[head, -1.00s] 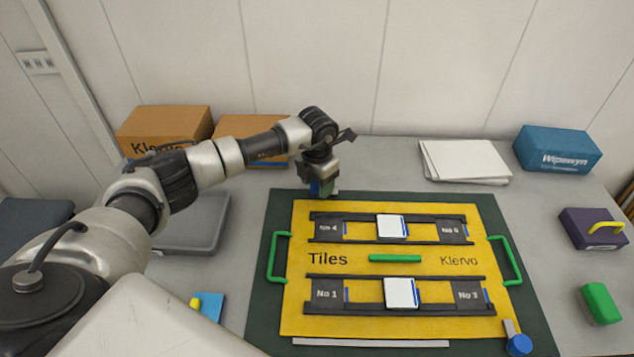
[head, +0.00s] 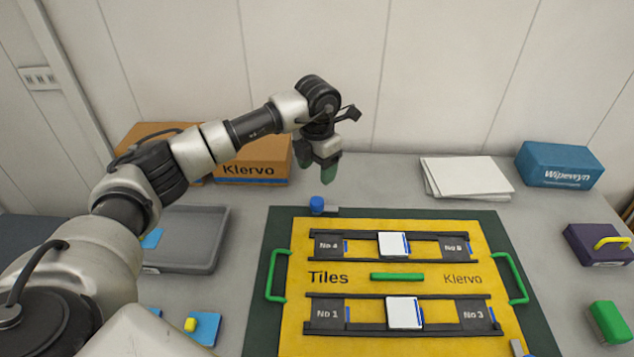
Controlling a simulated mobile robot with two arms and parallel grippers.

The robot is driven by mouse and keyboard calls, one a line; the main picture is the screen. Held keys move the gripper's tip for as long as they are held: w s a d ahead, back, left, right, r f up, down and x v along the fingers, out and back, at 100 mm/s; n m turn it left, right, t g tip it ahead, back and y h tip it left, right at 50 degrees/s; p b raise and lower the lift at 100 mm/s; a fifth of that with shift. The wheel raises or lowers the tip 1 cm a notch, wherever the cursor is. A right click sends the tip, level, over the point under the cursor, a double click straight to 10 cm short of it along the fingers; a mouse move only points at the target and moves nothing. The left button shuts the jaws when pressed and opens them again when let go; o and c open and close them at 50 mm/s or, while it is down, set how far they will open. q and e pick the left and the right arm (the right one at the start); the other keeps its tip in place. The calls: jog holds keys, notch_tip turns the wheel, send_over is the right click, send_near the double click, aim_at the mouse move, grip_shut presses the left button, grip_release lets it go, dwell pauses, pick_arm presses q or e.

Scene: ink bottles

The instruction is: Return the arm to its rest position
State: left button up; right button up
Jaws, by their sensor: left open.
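My left gripper (head: 318,164) is raised above the back of the table, behind the yellow board. It points down, is open, and holds nothing. My left arm reaches in from the left side of the head view. The yellow board (head: 380,258) marked "Tiles" lies on a dark green mat (head: 268,238). A small blue-knobbed piece (head: 317,205) sits at the board's back left edge, below and apart from the gripper. My right gripper is not in view.
Cardboard boxes (head: 255,168) stand at the back left, partly behind my arm. A grey tray (head: 205,240) lies left of the mat. White sheets (head: 465,177), a blue box (head: 560,165), a purple box (head: 597,246) and a green block (head: 608,321) are on the right.

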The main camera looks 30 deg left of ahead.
pick_arm(q)
jog(key=shift+r, duration=0.25)
dwell(0.3)
